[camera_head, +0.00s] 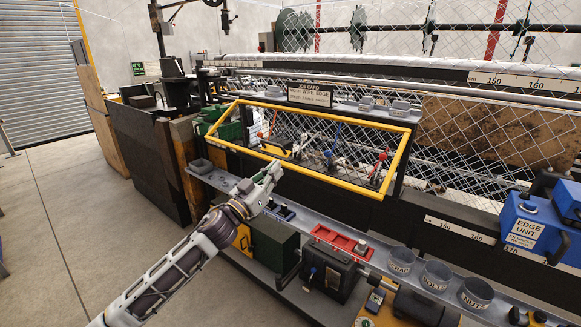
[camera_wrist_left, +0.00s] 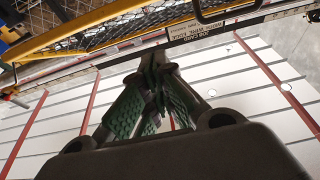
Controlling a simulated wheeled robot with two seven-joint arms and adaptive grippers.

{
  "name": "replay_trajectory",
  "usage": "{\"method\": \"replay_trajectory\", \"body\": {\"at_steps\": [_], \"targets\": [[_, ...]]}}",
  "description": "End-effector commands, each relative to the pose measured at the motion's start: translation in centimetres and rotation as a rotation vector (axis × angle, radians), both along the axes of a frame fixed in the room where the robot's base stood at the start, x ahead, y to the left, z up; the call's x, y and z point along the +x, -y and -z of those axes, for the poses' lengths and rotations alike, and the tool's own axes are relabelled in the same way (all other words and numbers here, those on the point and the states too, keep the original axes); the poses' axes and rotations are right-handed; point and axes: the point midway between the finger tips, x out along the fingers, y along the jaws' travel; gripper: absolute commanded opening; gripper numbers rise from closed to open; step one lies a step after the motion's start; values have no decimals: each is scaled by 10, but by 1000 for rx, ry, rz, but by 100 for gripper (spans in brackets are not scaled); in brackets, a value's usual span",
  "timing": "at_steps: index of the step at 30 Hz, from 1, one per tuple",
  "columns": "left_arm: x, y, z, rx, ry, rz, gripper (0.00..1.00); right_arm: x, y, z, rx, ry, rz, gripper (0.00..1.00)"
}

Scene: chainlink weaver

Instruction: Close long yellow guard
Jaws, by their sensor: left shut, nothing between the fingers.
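The long yellow guard (camera_head: 300,170) is a yellow-framed wire mesh panel across the front of the machine in the head view. Its lower edge stands out toward me from the upper edge, so the panel looks tilted. In the left wrist view the shut green-padded fingers (camera_wrist_left: 155,90) show below the yellow frame (camera_wrist_left: 90,30) and black handle (camera_wrist_left: 215,12). Contact cannot be told. My right gripper is out of view.
A grey shelf (camera_head: 335,238) runs below the guard, with a red tray (camera_head: 340,240) and cups (camera_head: 435,277) on it. A blue edge unit (camera_head: 525,225) stands at the right. A job card sign (camera_head: 310,95) is above the guard. The floor (camera_head: 90,220) at left is clear.

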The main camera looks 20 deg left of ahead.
Motion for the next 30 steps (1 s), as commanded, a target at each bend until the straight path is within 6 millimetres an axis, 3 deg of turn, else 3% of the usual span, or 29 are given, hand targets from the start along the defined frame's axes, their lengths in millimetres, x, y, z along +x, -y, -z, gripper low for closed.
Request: {"method": "replay_trajectory", "body": {"at_steps": [12, 26, 30], "targets": [[25, 9, -10, 0, 1, 0, 0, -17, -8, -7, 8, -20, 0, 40], [54, 20, -20, 1, 0, 1, 0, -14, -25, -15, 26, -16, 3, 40], [60, 22, -6, -2, -2, 0, 0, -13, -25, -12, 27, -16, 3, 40]]}}
